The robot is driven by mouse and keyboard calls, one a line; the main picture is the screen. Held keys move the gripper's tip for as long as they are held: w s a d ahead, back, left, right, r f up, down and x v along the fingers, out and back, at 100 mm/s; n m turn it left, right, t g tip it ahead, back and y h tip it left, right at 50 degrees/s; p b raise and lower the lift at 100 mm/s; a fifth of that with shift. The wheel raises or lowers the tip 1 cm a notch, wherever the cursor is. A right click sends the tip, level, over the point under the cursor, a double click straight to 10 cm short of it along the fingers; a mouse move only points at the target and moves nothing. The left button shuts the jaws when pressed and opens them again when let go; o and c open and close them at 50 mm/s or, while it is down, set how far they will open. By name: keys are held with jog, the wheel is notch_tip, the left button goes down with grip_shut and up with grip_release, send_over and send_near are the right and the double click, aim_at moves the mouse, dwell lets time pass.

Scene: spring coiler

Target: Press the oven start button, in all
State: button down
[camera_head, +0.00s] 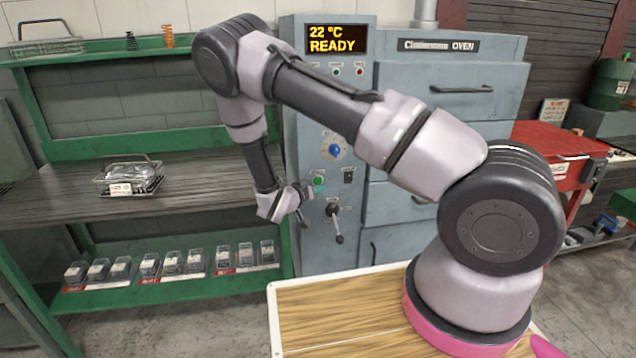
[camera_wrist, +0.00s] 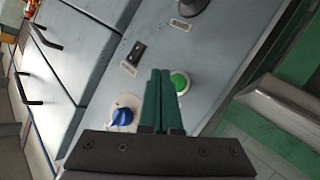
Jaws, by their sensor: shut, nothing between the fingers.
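The grey oven (camera_head: 450,80) stands behind my arm, and its display (camera_head: 336,40) reads "22 °C READY". A large round green button (camera_head: 319,181) sits on its control panel; I cannot read a label for it. In the wrist view the green button (camera_wrist: 180,82) shows just right of my fingertips, partly overlapped by them. My gripper (camera_head: 304,205) is near the panel, just below and left of the button. In the wrist view its green fingers (camera_wrist: 160,78) are together and empty. I cannot tell whether they touch the panel.
A blue knob (camera_head: 334,150) is above the green button, a black switch (camera_head: 348,176) beside it and a lever (camera_head: 335,220) below. Small green (camera_head: 337,72) and red (camera_head: 360,72) lights or buttons sit under the display. A green-framed shelf (camera_head: 110,148) with a wire basket (camera_head: 128,178) stands left.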

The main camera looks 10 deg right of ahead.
jog(key=shift+w, duration=1.05)
jog(key=shift+w, duration=0.15)
dwell(1.2)
jog(key=shift+w, duration=0.25)
jog(key=shift+w, duration=0.4)
dwell(0.5)
dwell(0.4)
jog(key=shift+s, duration=0.8)
jog(key=s, duration=0.5)
